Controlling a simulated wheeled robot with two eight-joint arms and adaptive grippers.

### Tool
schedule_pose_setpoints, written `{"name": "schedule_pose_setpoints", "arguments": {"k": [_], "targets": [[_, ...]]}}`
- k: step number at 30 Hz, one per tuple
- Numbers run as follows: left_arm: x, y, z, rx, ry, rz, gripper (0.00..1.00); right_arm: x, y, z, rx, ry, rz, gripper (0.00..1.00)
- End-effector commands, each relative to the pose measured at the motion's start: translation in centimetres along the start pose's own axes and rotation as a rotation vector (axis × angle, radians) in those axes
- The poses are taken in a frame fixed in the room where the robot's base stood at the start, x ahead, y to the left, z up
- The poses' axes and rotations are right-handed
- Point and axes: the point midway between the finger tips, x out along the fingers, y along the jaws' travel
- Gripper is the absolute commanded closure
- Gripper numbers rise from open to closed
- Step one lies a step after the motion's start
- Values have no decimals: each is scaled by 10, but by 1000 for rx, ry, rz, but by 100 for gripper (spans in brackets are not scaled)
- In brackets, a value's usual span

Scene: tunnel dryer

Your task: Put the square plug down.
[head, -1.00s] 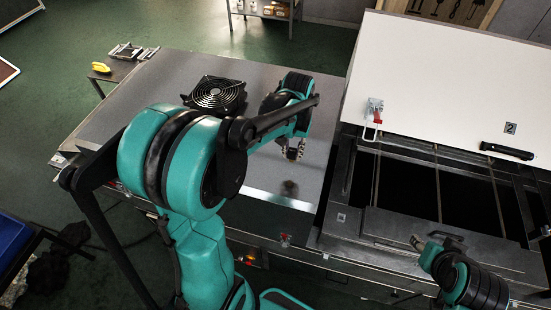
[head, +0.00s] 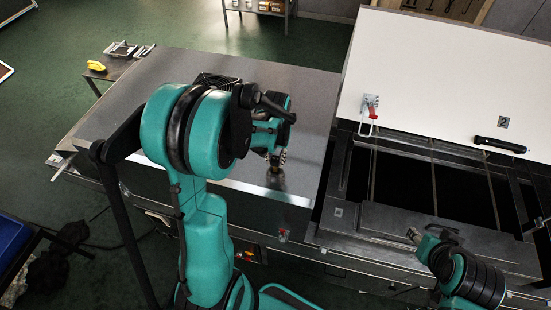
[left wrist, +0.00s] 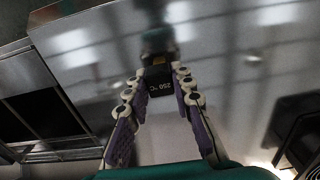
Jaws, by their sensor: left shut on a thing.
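My left gripper (head: 277,160) is low over the front part of the shiny metal top (head: 310,120), near its front edge. In the left wrist view its fingers (left wrist: 160,80) are closed on the square plug (left wrist: 161,89), a dark block with white "250 °C" lettering. The plug's far end is hard to see against the surface. A dark reflection lies just under the gripper in the head view; I cannot tell whether the plug touches the metal. My right gripper (head: 414,236) is at the lower right, near the front of the open frame; its fingers are too small to read.
A black fan (head: 217,80) sits on the metal top, partly behind my left arm. To the right is an open dark bay under a raised white lid (head: 440,75) with a red-handled latch (head: 370,104). The metal around the left gripper is clear.

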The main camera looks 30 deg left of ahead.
Motion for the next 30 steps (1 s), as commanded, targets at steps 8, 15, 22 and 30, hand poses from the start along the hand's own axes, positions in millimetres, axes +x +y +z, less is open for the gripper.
{"name": "schedule_pose_setpoints", "arguments": {"k": [8,15,22,30], "targets": [[1,0,0,0,0,0,56,1,0,1,0,0,0,60],[-3,0,0,0,0,0,56,-3,0,-2,0,0,0,60],[-43,0,0,0,0,0,56,-1,0,-1,0,0,0,60],[-99,0,0,0,0,0,56,0,0,0,0,0,0,60]]}}
